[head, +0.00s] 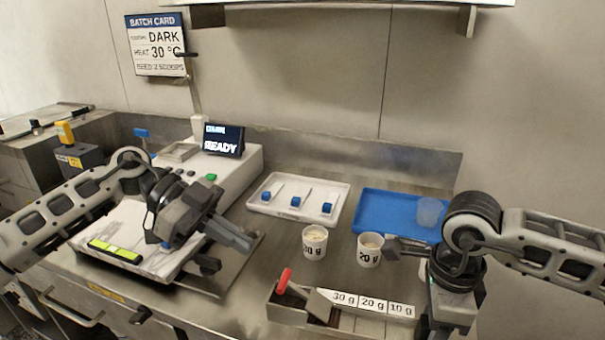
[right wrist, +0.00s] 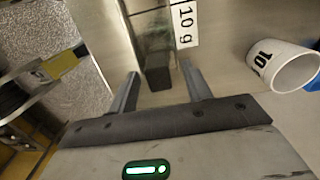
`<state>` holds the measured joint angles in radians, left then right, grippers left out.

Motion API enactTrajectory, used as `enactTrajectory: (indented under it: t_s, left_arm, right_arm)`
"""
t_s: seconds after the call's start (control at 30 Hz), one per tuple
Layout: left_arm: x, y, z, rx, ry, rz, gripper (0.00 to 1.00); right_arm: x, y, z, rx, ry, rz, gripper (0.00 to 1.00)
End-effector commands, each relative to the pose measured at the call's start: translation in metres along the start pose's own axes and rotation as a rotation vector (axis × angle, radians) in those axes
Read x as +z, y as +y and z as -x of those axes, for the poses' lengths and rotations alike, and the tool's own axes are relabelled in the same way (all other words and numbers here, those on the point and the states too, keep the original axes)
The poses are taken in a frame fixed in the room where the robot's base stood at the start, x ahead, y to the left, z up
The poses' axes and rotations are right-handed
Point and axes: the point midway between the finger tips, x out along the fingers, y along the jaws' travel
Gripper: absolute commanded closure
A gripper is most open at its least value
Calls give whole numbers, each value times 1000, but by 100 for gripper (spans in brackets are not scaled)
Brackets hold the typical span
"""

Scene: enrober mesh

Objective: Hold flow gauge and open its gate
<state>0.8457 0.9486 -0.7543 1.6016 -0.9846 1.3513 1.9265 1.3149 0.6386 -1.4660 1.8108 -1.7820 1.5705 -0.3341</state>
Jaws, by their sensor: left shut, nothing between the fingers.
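The flow gauge (head: 345,310) is a long metal trough at the front of the counter, with a white strip marked 30 g, 20 g, 10 g and a red handle (head: 283,281) at its left end. Its 10 g end (right wrist: 187,22) shows in the right wrist view. My right gripper (right wrist: 160,88) is open there, its fingers on either side of a dark block (right wrist: 158,75); I see no contact. My left gripper (head: 240,238) is shut and empty, left of and behind the gauge.
White cups marked 30 g (head: 314,244) and 20 g (head: 369,252) stand behind the gauge. A cup marked 10 (right wrist: 285,70) is near my right gripper. Behind are a white tray (head: 262,204) with blue-handled tools and a blue tray (head: 385,208). A READY display (head: 224,140) stands left.

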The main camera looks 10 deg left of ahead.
Motion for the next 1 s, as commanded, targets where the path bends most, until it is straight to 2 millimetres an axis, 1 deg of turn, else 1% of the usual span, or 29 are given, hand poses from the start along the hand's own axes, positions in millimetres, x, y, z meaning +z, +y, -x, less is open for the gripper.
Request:
enactTrajectory:
  t_s: [0.23, 0.37, 0.47, 0.7, 0.8, 0.9, 1.0]
  left_arm:
    - [0, 0, 0, 0, 0, 0, 100]
    - [0, 0, 0, 0, 0, 0, 100]
    - [0, 0, 0, 0, 0, 0, 100]
    - [0, 0, 0, 0, 0, 0, 100]
    - [0, 0, 0, 0, 0, 0, 100]
    - [0, 0, 0, 0, 0, 0, 100]
    - [0, 0, 0, 0, 0, 0, 100]
  right_arm:
    - [0, 0, 1, 0, 0, 0, 51]
    - [0, -1, 12, -2, -1, 0, 51]
    - [0, -1, 29, -3, -1, 0, 51]
    - [0, -1, 81, -4, -2, 0, 51]
    - [0, 0, 99, -3, -1, 0, 51]
    - [0, 0, 111, -2, -1, -1, 51]
    - [0, 0, 118, 0, 0, 0, 51]
